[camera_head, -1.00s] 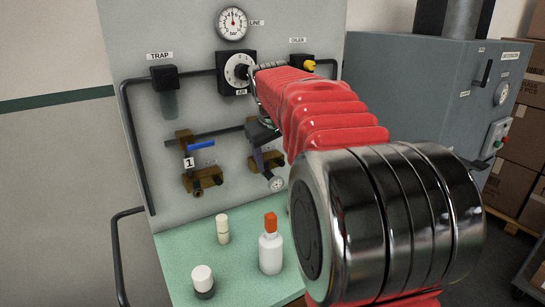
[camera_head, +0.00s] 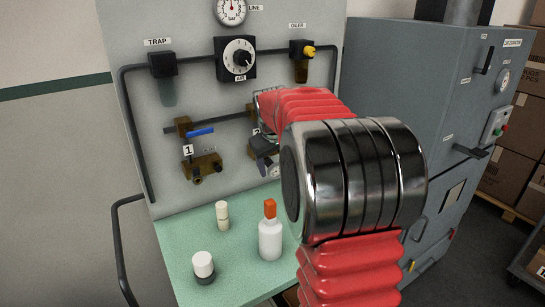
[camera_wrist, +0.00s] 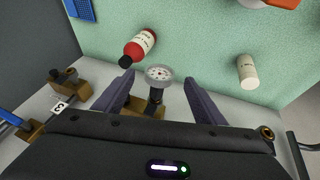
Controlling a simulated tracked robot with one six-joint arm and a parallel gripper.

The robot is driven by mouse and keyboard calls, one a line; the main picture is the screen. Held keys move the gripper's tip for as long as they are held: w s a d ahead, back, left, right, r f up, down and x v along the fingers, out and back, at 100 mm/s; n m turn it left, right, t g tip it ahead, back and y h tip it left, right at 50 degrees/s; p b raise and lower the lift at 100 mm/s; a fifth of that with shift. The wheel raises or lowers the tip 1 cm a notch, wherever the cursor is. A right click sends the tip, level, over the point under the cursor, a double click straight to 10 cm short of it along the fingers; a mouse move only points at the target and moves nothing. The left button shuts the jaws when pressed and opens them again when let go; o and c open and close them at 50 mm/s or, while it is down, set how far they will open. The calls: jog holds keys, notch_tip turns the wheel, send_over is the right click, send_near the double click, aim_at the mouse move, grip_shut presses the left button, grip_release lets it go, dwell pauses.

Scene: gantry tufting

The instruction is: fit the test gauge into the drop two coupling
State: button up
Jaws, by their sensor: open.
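The test gauge (camera_wrist: 158,73), with a round white dial and dark stem, sits at the brass coupling block of drop two (camera_wrist: 146,106) in the wrist view. Its stem meets the dark coupling end; how deep it is seated I cannot tell. My gripper (camera_wrist: 159,77) is open, one finger on either side of the gauge, with visible gaps to both. In the head view the gauge (camera_head: 274,171) shows at the lower edge of the drop two fittings, partly hidden by my arm.
A green shelf (camera_head: 238,240) holds a white bottle with an orange cap (camera_head: 270,238), a cream cylinder (camera_head: 222,215) and a white-capped jar (camera_head: 203,267). Drop one (camera_head: 203,165) is left; a grey cabinet (camera_head: 425,110) stands right.

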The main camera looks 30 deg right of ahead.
aim_at(276, 169)
jog(key=shift+x, duration=1.7)
jog(key=shift+c, duration=0.3)
jog(key=c, duration=1.2)
jog(key=shift+c, duration=0.5)
jog(key=shift+s, duration=0.1)
jog(key=shift+s+a, duration=0.15)
jog(key=shift+s, duration=1.6)
jog(key=shift+s, duration=0.1)
